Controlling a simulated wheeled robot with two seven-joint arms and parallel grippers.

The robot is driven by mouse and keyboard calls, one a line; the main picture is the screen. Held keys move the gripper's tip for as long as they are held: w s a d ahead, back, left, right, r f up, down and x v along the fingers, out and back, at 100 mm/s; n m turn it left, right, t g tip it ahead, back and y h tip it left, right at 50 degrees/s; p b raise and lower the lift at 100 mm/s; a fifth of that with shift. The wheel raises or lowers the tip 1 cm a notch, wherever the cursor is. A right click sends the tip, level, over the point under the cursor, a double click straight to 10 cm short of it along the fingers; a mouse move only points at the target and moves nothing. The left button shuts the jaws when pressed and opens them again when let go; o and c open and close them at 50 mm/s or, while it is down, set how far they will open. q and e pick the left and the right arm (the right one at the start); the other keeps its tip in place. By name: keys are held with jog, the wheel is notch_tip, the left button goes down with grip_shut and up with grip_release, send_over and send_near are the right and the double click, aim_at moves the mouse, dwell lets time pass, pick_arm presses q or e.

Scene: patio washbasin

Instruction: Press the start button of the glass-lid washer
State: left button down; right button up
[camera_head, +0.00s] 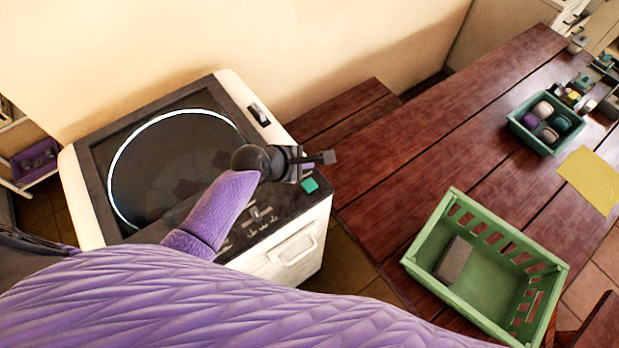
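The glass-lid washer (75,185) is a white top-loader at the left, with a dark glass lid (150,165) ringed in white. Its dark control panel runs along the front right edge and carries a teal square button (310,185) at the right end. My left gripper (328,157) is just above the button in the picture, its fingers pointing right. I see no contact with the button. The fingers are seen edge-on as one narrow tip, so whether they are open or shut is unclear; no object shows in them. My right gripper is not in view.
A dark red wooden table (400,185) stands right of the washer, holding a green slatted crate (440,215) with a grey block, a small green bin (522,130) and a yellow cloth (592,180). A purple bin (35,160) sits at far left. My purple arm covers the bottom.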

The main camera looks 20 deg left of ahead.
pick_arm(q)
jog(key=shift+w+a+n, duration=0.2)
jog(key=shift+w+n, duration=0.25)
jog(key=shift+n, duration=0.25)
jog(key=b, duration=0.9)
send_near(312, 181)
jog(key=w+d, duration=0.1)
jog(key=w+d+f, duration=0.2)
jog(key=w, duration=0.1)
jog(key=shift+w+f, duration=0.1)
jog(key=shift+f, duration=0.5)
jog(key=shift+f, duration=0.1)
jog(key=shift+f, duration=0.35)
jog(key=shift+f+b, duration=0.5)
jog(key=shift+b, duration=0.05)
dwell(0.7)
dwell(0.7)
